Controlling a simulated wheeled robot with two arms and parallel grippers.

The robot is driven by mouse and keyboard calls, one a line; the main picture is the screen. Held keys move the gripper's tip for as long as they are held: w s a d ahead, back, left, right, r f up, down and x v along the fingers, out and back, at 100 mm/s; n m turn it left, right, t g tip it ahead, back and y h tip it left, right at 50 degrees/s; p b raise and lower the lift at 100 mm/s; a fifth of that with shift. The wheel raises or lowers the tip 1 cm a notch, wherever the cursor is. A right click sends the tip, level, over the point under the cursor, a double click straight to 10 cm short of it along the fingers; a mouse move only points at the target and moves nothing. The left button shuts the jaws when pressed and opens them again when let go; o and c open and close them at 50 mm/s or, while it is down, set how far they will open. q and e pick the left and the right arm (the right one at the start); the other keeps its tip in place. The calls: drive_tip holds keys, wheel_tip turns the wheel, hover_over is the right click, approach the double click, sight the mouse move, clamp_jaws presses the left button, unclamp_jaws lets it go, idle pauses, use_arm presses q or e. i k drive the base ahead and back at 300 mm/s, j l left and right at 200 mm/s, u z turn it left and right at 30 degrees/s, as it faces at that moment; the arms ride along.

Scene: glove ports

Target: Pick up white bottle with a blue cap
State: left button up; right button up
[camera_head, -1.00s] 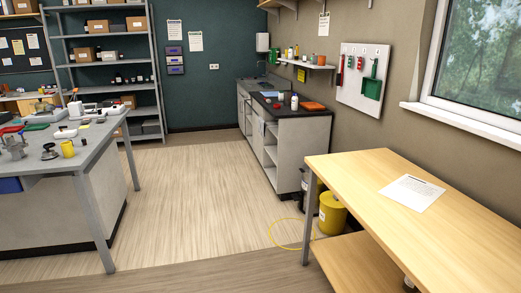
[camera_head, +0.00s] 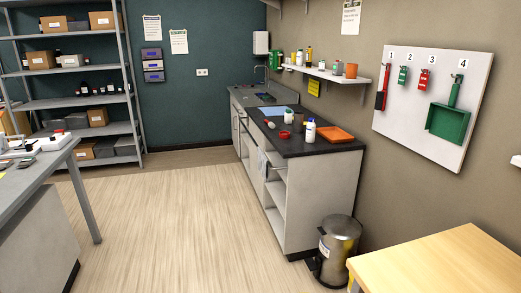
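A white bottle with a blue cap (camera_head: 310,132) stands upright on the dark countertop (camera_head: 330,147), near the front end of the counter. It is some distance ahead of me. Neither of my grippers is in view.
A metal pedal bin (camera_head: 339,245) stands at the counter's front right. A wooden table (camera_head: 440,265) fills the lower right corner. A grey workbench (camera_head: 40,170) is at the left. The light floor (camera_head: 170,220) between them is clear.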

sight(310, 129)
drive_tip(key=i+z, duration=0.2)
drive_tip(key=i, duration=0.3)
drive_tip(key=i+j+z, duration=0.2)
drive_tip(key=i, duration=0.25)
drive_tip(key=i+j+z, duration=0.2)
drive_tip(key=i, duration=0.3)
drive_tip(key=i+j+z, duration=0.25)
drive_tip(key=i+j, duration=0.2)
drive_tip(key=j, duration=0.35)
drive_tip(key=i+j+z, duration=0.15)
drive_tip(key=j, duration=0.25)
drive_tip(key=i, duration=0.05)
